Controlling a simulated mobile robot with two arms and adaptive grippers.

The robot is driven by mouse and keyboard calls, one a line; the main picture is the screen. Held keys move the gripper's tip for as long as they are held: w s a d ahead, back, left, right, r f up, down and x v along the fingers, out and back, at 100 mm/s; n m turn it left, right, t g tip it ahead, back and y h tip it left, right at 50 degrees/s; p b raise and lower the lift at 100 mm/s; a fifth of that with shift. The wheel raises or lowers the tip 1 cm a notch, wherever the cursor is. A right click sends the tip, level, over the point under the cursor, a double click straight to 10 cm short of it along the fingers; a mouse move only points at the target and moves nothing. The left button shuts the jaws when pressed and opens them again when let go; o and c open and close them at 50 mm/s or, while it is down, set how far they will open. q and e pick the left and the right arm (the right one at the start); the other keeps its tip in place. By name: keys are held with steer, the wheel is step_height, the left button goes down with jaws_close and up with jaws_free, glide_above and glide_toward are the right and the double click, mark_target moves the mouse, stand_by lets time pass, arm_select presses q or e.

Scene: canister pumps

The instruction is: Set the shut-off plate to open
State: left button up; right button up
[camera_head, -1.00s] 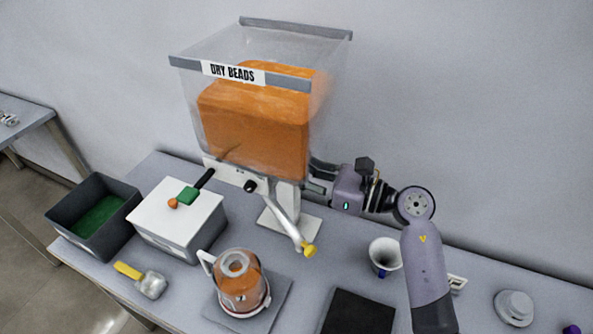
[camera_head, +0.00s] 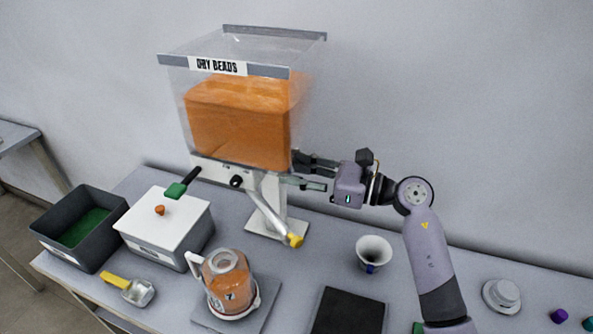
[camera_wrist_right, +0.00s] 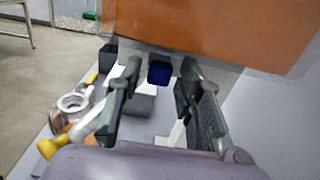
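The hopper (camera_head: 240,125) labelled DRY BEADS holds orange beads. A green tab on a black rod (camera_head: 183,188) sticks out low on its left; I take this to be the shut-off plate's end. A dark blue block (camera_wrist_right: 160,72) shows under the hopper in the wrist view, perhaps its other end; in the head view I cannot make it out. My right gripper (camera_head: 308,172) is beside the hopper's lower right, pointing left. Its fingers (camera_wrist_right: 155,98) are open, with the blue block seen between them and apart from both. My left gripper is not in view.
A yellow-tipped chute (camera_head: 268,215) slopes below the hopper. A jug (camera_head: 229,285), white-lidded box (camera_head: 165,240), dark bin (camera_head: 62,248), scoop (camera_head: 130,288), white cup (camera_head: 373,252) and black mat (camera_head: 348,315) stand on the table.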

steer(key=shift+o, duration=0.4)
steer(key=shift+r, duration=0.1)
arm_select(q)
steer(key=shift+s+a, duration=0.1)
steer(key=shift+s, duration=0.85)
arm_select(e)
steer(key=v, duration=1.2)
